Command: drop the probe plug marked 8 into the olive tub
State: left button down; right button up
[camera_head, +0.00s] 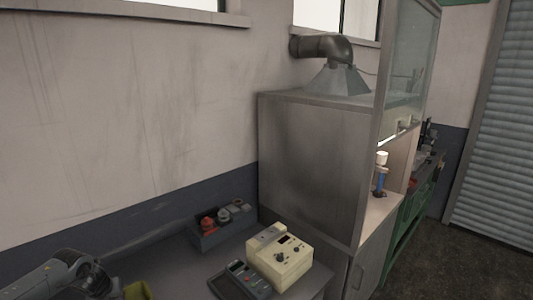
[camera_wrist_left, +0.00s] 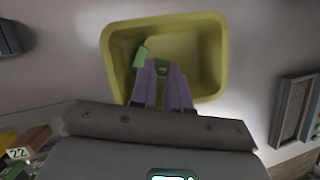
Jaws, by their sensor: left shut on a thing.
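The olive tub (camera_wrist_left: 215,60) fills the upper middle of the left wrist view. Its near corner shows at the bottom edge of the head view (camera_head: 138,290). My left gripper (camera_wrist_left: 162,72) is over the tub with its fingers pointing into it. It is shut on a small dark green piece (camera_wrist_left: 161,67), whose marking I cannot read. A lighter green block with a tan end (camera_wrist_left: 141,56) shows against the tub's inside, left of the fingertips; I cannot tell whether it joins the held piece. My right gripper is in neither view.
Colored plugs, one marked 22 (camera_wrist_left: 18,153), lie at the lower left of the wrist view. In the head view, a cream meter (camera_head: 280,258), a dark handheld device (camera_head: 242,281) and a grey box with knobs (camera_head: 220,225) stand on the bench beside a tall cabinet (camera_head: 305,165).

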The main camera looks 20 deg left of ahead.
pick_arm(q)
jog(key=shift+f, duration=0.4)
jog(key=c, duration=1)
grip_release()
jog(key=shift+s+r, duration=0.15)
jog(key=shift+r, duration=0.35)
jog(key=v, duration=0.9)
jog(key=shift+s+d+r+p, duration=0.15)
jog(key=shift+r+p, duration=0.15)
jog(key=shift+r, duration=0.05)
